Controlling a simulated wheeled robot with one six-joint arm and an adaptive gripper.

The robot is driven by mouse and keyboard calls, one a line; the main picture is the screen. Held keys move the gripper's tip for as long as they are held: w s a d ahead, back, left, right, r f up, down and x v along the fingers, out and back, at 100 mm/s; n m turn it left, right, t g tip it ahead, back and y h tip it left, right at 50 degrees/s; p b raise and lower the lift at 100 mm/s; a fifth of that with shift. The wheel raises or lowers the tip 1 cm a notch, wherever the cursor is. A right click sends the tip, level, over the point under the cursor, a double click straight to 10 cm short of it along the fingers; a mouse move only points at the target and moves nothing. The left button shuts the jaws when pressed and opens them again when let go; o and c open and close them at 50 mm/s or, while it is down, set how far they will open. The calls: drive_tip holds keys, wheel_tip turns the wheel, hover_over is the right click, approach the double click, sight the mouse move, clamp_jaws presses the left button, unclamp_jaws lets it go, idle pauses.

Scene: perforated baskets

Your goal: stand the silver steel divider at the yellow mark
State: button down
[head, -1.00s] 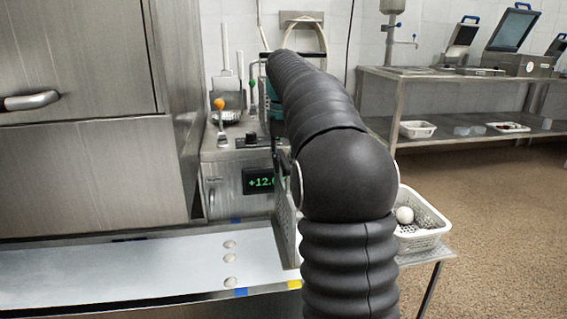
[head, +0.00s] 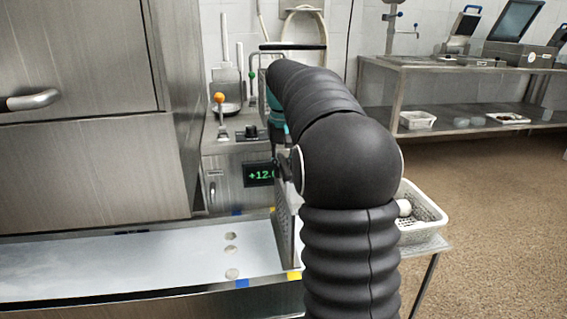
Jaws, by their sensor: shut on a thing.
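The silver steel divider (head: 284,222) is an upright perforated plate at the right part of the white work surface (head: 120,265). Its lower front corner is close to the yellow mark (head: 294,276) on the front rail. Another yellow mark (head: 272,210) shows at the back rail, just left of the plate. My gripper (head: 286,172) is a dark shape at the plate's top, mostly hidden by my arm, and is shut on the divider. I cannot tell whether the plate's bottom edge touches the surface.
Blue marks show on the front rail (head: 242,283) and back rail (head: 237,212). Several pale round pieces (head: 231,250) lie left of the divider. A machine with a green display (head: 259,174) stands behind. A white perforated basket (head: 422,222) with a white ball is at right.

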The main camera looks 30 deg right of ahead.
sight(284, 222)
drive_tip(key=shift+f+b, duration=0.75)
drive_tip(key=shift+f, duration=0.6)
drive_tip(key=shift+f+b, duration=4)
drive_tip(key=shift+b, duration=0.3)
drive_tip(key=shift+f+b, duration=1.2)
drive_tip(key=shift+f, duration=2.3)
drive_tip(key=c, duration=0.9)
unclamp_jaws()
drive_tip(key=shift+c, duration=0.2)
drive_tip(key=shift+f, duration=0.1)
wheel_tip(284, 222, up, 12)
drive_tip(key=shift+r, duration=0.1)
